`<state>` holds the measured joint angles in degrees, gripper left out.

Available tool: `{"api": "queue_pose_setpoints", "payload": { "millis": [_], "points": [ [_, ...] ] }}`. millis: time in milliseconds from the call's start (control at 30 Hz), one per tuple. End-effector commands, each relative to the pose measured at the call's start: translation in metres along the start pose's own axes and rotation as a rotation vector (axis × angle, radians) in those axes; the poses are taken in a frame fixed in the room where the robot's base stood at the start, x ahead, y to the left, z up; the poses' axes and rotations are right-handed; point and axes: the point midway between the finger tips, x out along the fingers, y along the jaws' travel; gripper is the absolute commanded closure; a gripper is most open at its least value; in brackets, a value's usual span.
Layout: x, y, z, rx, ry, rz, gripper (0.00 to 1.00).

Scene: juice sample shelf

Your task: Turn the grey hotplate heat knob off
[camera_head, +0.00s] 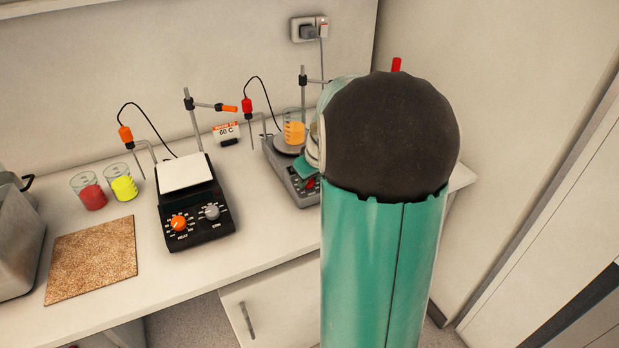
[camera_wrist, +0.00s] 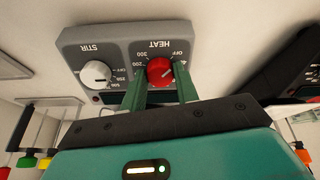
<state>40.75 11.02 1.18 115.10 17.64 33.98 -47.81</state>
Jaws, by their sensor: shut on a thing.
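The grey hotplate (camera_head: 283,170) stands at the right of the bench, partly hidden by my arm in the head view. A beaker of orange liquid (camera_head: 294,128) stands on its round plate. In the wrist view its front panel (camera_wrist: 120,50) appears upside down. The red heat knob (camera_wrist: 160,71) sits under the HEAT label, and its white mark points to the upper right of the picture. My gripper (camera_wrist: 161,80) is shut on the red knob, with one green finger on each side. The white stir knob (camera_wrist: 96,74) is beside it, clear of the fingers.
A black hotplate (camera_head: 198,205) with an orange knob and a grey knob stands to the left. Beakers of red liquid (camera_head: 91,192) and yellow liquid (camera_head: 123,184), a brown mat (camera_head: 92,260) and a 60 C sign (camera_head: 227,133) are on the bench.

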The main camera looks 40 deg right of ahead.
Motion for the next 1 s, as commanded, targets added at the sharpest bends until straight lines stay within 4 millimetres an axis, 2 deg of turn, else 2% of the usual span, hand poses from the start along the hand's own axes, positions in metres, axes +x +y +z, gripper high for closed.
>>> {"api": "queue_pose_setpoints", "payload": {
  "millis": [400,433,533,867,1000],
  "points": [
    [0.0,0.0,-0.001,-0.013,0.001,-0.001,0.93],
    [0.0,0.0,-0.001,-0.013,0.001,-0.001,0.68],
    [0.0,0.0,0.0,-0.012,0.001,-0.001,0.48],
    [-0.002,0.0,0.0,-0.011,0.001,-0.001,0.48],
    [-0.016,0.001,-0.001,-0.011,0.003,0.001,0.48]
  ]
}}
